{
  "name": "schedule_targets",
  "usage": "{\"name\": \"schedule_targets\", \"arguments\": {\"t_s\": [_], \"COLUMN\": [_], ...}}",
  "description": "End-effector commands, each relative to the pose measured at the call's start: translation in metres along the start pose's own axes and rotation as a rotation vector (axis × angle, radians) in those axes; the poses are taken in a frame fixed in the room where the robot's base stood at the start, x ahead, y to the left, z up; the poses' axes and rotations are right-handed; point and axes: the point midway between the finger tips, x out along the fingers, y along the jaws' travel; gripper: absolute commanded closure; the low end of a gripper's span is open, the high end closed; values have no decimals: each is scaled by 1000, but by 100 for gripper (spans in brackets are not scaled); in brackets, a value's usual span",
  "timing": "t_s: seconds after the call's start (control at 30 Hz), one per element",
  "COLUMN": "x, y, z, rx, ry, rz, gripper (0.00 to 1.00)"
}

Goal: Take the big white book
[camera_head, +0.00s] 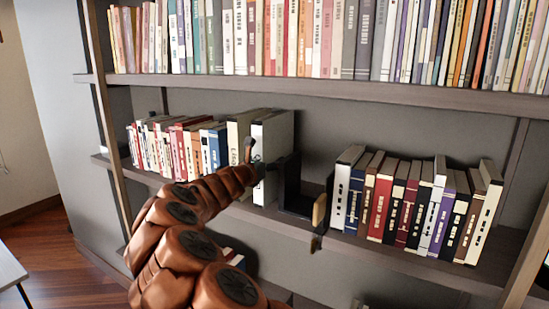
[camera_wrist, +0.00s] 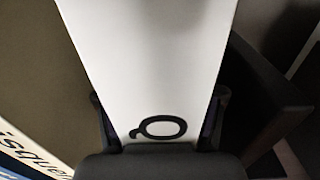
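The big white book (camera_head: 273,140) stands upright on the middle shelf, at the right end of the left group of books. In the wrist view the white book (camera_wrist: 150,60) fills the middle, with a black ring-shaped mark low on its spine. My gripper (camera_head: 262,172) is at its spine in the head view. In the wrist view my gripper (camera_wrist: 160,118) has one finger on each side of the book, close against its edges. I cannot tell whether both fingers press on it. My arm hides part of the shelf.
A thick cream book (camera_head: 238,133) stands directly left of the white one. A black bookend (camera_head: 293,190) is close on its right. Another row of books (camera_head: 410,205) stands farther right. The upper shelf (camera_head: 330,90) is above, packed with books.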

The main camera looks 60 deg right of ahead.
Motion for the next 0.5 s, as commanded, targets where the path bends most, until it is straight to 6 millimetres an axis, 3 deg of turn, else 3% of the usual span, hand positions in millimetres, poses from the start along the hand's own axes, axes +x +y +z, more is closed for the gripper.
{"name": "schedule_targets", "arguments": {"t_s": [0.07, 0.5], "x": [0, 0], "y": [0, 0], "z": [0, 0], "rx": [0, 0], "ry": [0, 0], "rz": [0, 0], "gripper": [42, 88]}}
